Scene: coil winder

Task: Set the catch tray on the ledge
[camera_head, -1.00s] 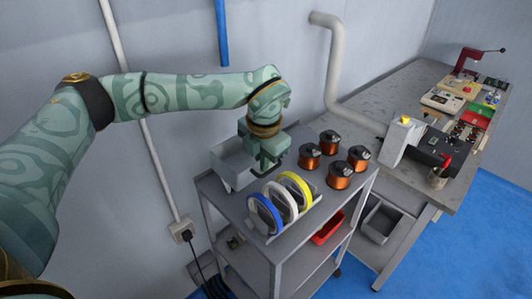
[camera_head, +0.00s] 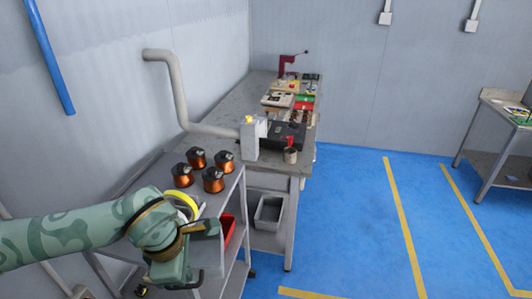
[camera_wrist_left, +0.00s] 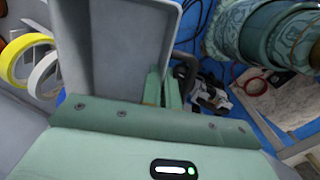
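The catch tray (camera_wrist_left: 112,45), a grey open box, fills the upper middle of the left wrist view. My left gripper (camera_wrist_left: 163,88) is shut on its side wall, with the green fingers at the tray's right edge. In the head view my left gripper (camera_head: 186,270) hangs low at the front of the trolley, and the arm hides most of the tray. I cannot pick out the ledge for certain. My right gripper is in neither current view.
Several copper wire spools (camera_head: 213,180) and a yellow reel (camera_head: 184,203) stand on the trolley. The workbench (camera_head: 222,122) behind carries a grey machine (camera_head: 250,140). A grey bin (camera_head: 269,212) sits under it. Blue floor (camera_head: 345,225) to the right is clear.

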